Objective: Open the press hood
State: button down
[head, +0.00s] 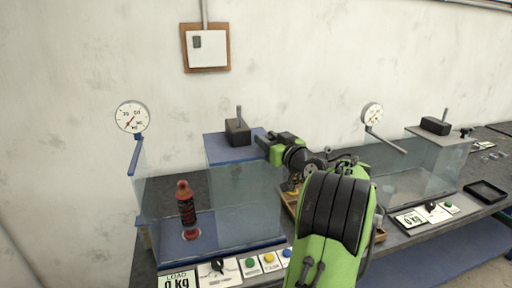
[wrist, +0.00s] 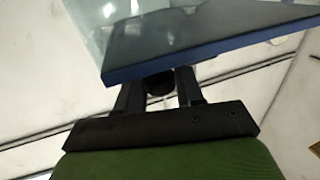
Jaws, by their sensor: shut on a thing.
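The press hood is a clear box with a blue top (head: 219,148) on the left press. A black block with a short upright rod (head: 238,129) sits on that top. My gripper (head: 268,142) is at the right end of the blue top. In the wrist view the hood's blue edge (wrist: 200,57) crosses just beyond my gripper (wrist: 158,84). Its fingers are closed around a dark round knob (wrist: 158,82) beside that edge. The knob's far part is hidden under the plate. A red-capped dark spring unit (head: 186,208) stands upright inside the clear case, left of the hood.
A round gauge (head: 131,117) stands on a blue post at the left. A panel with a load display (head: 177,281) and buttons runs along the front. A second press with a gauge (head: 372,114) and clear case stands right. My arm hides part of the bench.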

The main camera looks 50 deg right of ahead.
jog(key=shift+s+d, duration=0.3)
jog(key=shift+d, duration=0.15)
jog(key=c, duration=0.8)
grip_release()
jog(key=shift+b+v, duration=2.2)
jog(key=shift+v, duration=5.7)
jog(key=shift+w+a, duration=0.1)
